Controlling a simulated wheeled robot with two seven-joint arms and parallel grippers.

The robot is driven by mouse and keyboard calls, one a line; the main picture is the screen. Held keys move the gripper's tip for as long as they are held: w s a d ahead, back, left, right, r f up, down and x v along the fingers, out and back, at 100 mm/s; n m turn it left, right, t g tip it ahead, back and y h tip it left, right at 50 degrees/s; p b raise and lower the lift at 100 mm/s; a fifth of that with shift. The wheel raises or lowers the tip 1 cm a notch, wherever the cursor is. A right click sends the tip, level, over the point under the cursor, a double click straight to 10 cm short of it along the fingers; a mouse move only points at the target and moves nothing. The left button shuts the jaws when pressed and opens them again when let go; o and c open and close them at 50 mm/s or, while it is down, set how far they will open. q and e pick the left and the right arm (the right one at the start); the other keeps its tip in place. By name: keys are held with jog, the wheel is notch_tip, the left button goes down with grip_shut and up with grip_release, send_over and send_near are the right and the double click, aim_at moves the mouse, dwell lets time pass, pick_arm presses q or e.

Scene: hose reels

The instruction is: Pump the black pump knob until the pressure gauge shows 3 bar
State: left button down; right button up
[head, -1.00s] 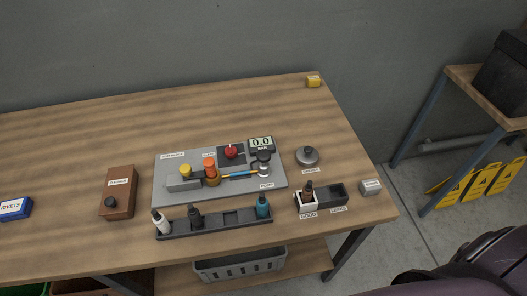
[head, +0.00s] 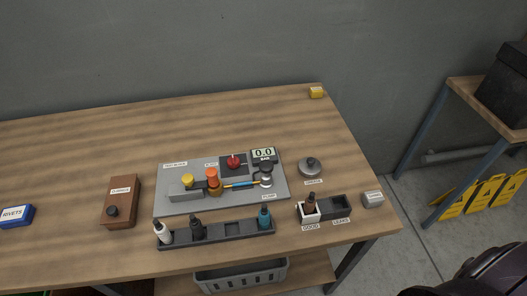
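The black pump knob (head: 266,169) stands on a silver pump at the right end of the grey test board (head: 172,206), above a "PUMP" label. The pressure gauge (head: 263,154) sits just behind it, and its display reads 0.0. A blue and yellow hose piece (head: 241,184) runs left from the pump to a brass fitting with an orange cap (head: 212,175). A yellow cap (head: 187,180) and a red knob (head: 233,162) are also on the board. Neither of my grippers is in view, and nothing touches the pump knob.
A dark rack (head: 229,233) with several small bottles lies in front of the board. Good and leaks bins (head: 340,211), a round grey lidded tin (head: 310,166) and a grey block (head: 373,199) are to the right. A brown box (head: 122,197) stands left.

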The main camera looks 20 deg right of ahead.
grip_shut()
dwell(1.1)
